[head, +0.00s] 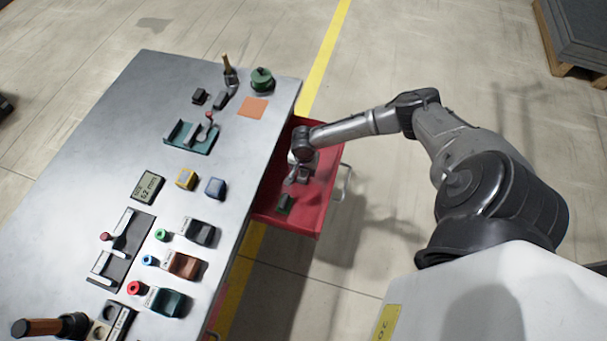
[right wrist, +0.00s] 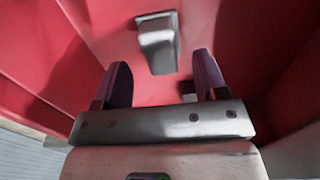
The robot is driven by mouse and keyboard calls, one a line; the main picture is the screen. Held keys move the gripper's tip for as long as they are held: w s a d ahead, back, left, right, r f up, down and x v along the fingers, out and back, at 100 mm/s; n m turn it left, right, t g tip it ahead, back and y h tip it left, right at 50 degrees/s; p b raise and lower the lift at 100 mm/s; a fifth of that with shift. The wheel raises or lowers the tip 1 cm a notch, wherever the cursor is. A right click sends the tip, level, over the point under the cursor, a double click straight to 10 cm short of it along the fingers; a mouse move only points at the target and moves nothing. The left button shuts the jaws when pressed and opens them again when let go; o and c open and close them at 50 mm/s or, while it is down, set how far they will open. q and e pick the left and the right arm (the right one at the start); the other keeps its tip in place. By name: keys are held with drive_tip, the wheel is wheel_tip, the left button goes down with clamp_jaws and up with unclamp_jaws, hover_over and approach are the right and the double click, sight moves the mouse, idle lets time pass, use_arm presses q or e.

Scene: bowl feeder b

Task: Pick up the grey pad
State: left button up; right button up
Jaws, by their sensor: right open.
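The grey pad (right wrist: 157,48) lies on the floor of the red drawer (head: 315,210) in the right wrist view. It is a small light-grey block, just ahead of and between my fingertips, with a gap on either side. My right gripper (right wrist: 162,72) is open, with nothing between its fingers. In the head view my right gripper (head: 298,174) reaches down into the open drawer, and I cannot clearly tell the pad from the fingers there. My left gripper is not in view.
Drawer walls surround my gripper closely. The metal table (head: 235,150) to the left holds a teal holder (head: 190,138), an orange sheet (head: 252,108), and several coloured blocks. Open floor lies right of the drawer.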

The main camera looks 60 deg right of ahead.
sight(304, 172)
drive_tip(key=shift+a+f+b, duration=0.1)
drive_tip(key=shift+f+b, duration=0.2)
drive_tip(key=shift+f, duration=1.25)
drive_tip(key=shift+c, duration=0.3)
drive_tip(key=c, duration=1)
drive_tip(key=shift+o, duration=0.2)
drive_tip(key=shift+r, duration=0.1)
